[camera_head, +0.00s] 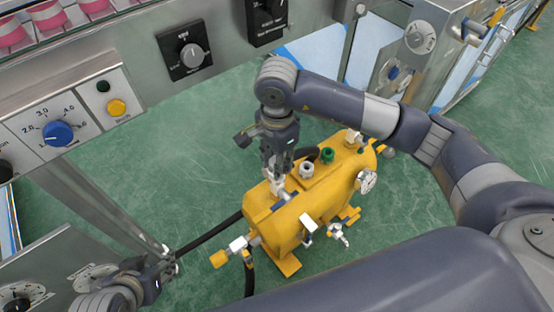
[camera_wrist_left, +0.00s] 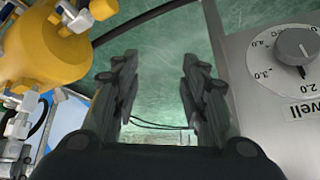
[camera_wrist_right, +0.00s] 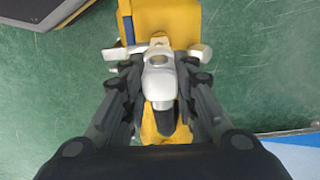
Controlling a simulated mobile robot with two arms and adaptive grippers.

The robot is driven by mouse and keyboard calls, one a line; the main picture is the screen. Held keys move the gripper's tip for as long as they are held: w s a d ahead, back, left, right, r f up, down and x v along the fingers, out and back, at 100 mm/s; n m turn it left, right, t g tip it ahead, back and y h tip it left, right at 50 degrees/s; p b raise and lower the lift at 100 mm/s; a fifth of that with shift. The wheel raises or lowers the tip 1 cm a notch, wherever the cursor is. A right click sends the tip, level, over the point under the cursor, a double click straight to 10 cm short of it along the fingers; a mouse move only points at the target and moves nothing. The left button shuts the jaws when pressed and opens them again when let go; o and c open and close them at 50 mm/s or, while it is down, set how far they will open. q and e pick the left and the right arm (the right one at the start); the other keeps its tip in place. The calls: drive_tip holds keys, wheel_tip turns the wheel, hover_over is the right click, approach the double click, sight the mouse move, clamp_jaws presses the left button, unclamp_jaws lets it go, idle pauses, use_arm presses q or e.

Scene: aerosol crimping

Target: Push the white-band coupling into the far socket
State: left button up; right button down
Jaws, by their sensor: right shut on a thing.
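My right gripper (camera_head: 276,180) points down at the near-left end of the yellow tank (camera_head: 297,228). In the right wrist view its fingers are closed around a pale grey-white fitting (camera_wrist_right: 159,82), with a dark hose-like part (camera_wrist_right: 166,120) below it. Whether this fitting is the white-band coupling, or is seated in a socket, I cannot tell. A white-ringed fitting (camera_head: 306,171) and a green one (camera_head: 327,155) stand on the tank's top, to the right of the gripper. My left gripper (camera_wrist_left: 158,65) is open and empty, beside the left control panel.
A control panel with a blue knob (camera_head: 58,133) and yellow button (camera_head: 116,107) is at left. A black hose (camera_head: 208,234) runs to the tank's left end. A valve with a yellow cap (camera_head: 219,259) sticks out there.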

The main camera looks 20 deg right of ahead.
use_arm(q)
drive_tip(key=shift+w+d+r+t, duration=0.15)
drive_tip(key=shift+w+r+t, duration=0.1)
drive_tip(key=shift+w, duration=0.25)
drive_tip(key=shift+w+d+r+t, duration=0.15)
drive_tip(key=shift+w+t, duration=0.1)
drive_tip(key=shift+w, duration=0.2)
use_arm(e)
drive_tip(key=shift+f, duration=0.15)
idle(0.7)
use_arm(q)
drive_tip(key=shift+w+d+r+t+h+b, duration=0.2)
drive_tip(key=shift+w+r, duration=0.1)
drive_tip(key=shift+w, duration=0.1)
drive_tip(key=shift+w+d+r+t+h+b, duration=0.15)
drive_tip(key=shift+w+r+t, duration=0.1)
drive_tip(key=shift+w, duration=0.15)
drive_tip(key=shift+w, duration=0.1)
idle(0.4)
drive_tip(key=shift+w+d+r+t, duration=0.25)
drive_tip(key=shift+w+r+t, duration=0.4)
drive_tip(key=shift+w, duration=0.25)
idle(0.4)
drive_tip(key=shift+w+d+r+b, duration=0.15)
drive_tip(key=shift+b, duration=0.15)
use_arm(e)
drive_tip(key=shift+f, duration=0.1)
